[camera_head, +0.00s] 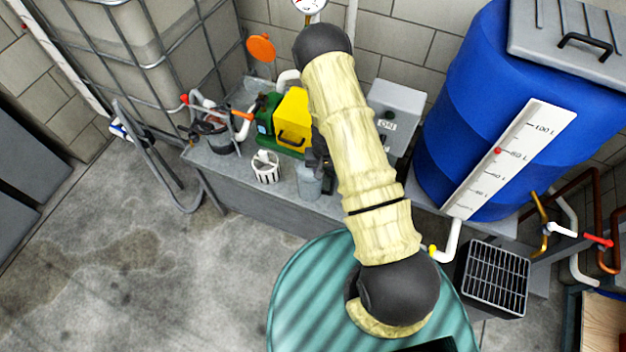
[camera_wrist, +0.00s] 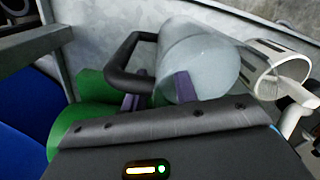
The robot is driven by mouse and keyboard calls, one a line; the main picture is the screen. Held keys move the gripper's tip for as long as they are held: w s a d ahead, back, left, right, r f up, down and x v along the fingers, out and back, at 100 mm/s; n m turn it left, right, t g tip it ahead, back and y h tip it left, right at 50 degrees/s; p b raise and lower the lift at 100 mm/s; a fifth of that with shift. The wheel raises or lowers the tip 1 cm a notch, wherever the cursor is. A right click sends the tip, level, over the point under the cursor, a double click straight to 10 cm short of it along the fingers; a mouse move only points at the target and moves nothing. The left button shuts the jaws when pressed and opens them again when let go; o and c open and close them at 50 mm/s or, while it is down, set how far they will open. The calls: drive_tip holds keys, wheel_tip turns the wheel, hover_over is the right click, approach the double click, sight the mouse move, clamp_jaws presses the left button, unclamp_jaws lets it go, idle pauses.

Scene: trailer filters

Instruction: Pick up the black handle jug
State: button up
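The black handle jug (camera_wrist: 205,65) is a pale grey, translucent cylinder with a black loop handle (camera_wrist: 122,62) on its left side in the wrist view. In the head view the jug (camera_head: 309,185) stands on the grey bench, partly hidden by my arm. My gripper (camera_wrist: 160,93) is open, with its two dark fingers apart. One fingertip is by the lower part of the handle and the other is in front of the jug's body. I cannot tell whether either touches. In the head view my gripper is mostly hidden behind my arm, close to the jug.
A white slotted basket (camera_head: 265,168) stands left of the jug; it also shows in the wrist view (camera_wrist: 282,68). A green and yellow pump (camera_head: 290,122) is behind. A grey box (camera_head: 396,108) and a blue tank (camera_head: 475,110) are to the right. Floor at left is clear.

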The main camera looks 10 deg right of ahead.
drive_tip(key=shift+c, duration=0.4)
clamp_jaws()
idle(1.1)
